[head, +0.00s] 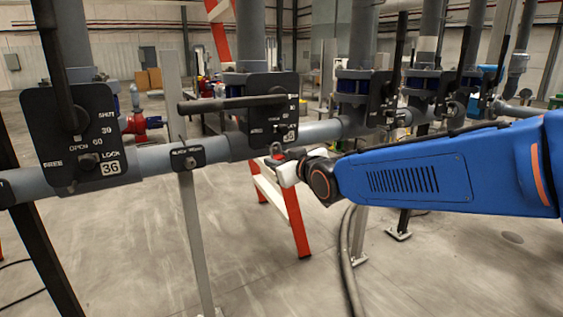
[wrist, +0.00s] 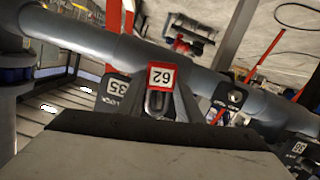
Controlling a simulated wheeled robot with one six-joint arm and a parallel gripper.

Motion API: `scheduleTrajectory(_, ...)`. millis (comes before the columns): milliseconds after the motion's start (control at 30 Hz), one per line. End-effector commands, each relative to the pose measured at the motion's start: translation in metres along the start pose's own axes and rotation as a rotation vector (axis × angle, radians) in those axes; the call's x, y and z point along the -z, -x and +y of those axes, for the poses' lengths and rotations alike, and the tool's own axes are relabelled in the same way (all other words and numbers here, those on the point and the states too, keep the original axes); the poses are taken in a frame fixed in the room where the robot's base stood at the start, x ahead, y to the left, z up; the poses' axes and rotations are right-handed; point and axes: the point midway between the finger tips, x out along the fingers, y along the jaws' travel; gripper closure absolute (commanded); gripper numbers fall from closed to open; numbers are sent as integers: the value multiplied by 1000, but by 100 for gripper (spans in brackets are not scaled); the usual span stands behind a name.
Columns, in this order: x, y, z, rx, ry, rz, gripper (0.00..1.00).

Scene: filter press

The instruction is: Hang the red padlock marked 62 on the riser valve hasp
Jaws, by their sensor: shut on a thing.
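The red padlock (wrist: 161,76) shows in the wrist view with a white label reading 62, upside down. Its grey shackle (wrist: 158,102) points toward the bottom of that view. Plate 35 also shows in the wrist view (wrist: 113,87), left of the padlock. The hasp itself and any contact with the padlock cannot be made out.
A grey horizontal pipe (head: 155,160) runs behind the plates. A plate marked 36 (head: 84,137) with a raised handle stands at left. A small tag plate (head: 187,155) sits between them. More valves (head: 361,92) stand to the right. An orange ladder leg (head: 297,220) is below.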

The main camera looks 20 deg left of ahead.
Motion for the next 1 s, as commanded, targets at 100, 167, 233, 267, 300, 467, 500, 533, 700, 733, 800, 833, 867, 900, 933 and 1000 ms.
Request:
scheduleTrajectory(100,1,-6,0,0,0,0,91)
scheduleTrajectory(167,1,-9,0,0,0,0,91)
scheduleTrajectory(233,0,-12,0,0,0,0,91)
scheduleTrajectory(267,0,-14,-1,0,0,0,91)
scheduleTrajectory(300,-1,-15,-1,0,0,0,91)
scheduleTrajectory(467,-3,-21,-2,0,-1,1,91)
scheduleTrajectory(500,-3,-22,-2,0,-1,0,91)
scheduleTrajectory(533,-4,-22,-2,0,-1,0,91)
scheduleTrajectory(700,-6,-24,-2,0,-1,0,91)
scheduleTrajectory(733,-6,-24,-2,0,-1,0,91)
scheduleTrajectory(800,-6,-25,-2,0,-1,0,91)
scheduleTrajectory(833,-6,-25,-2,0,-1,0,91)
scheduleTrajectory(867,-6,-25,-2,0,-1,0,91)
scheduleTrajectory(900,-6,-25,-2,0,-1,0,91)
scheduleTrajectory(933,-6,-25,-2,0,-1,0,91)
scheduleTrajectory(1000,-6,-25,-2,0,-1,0,91)
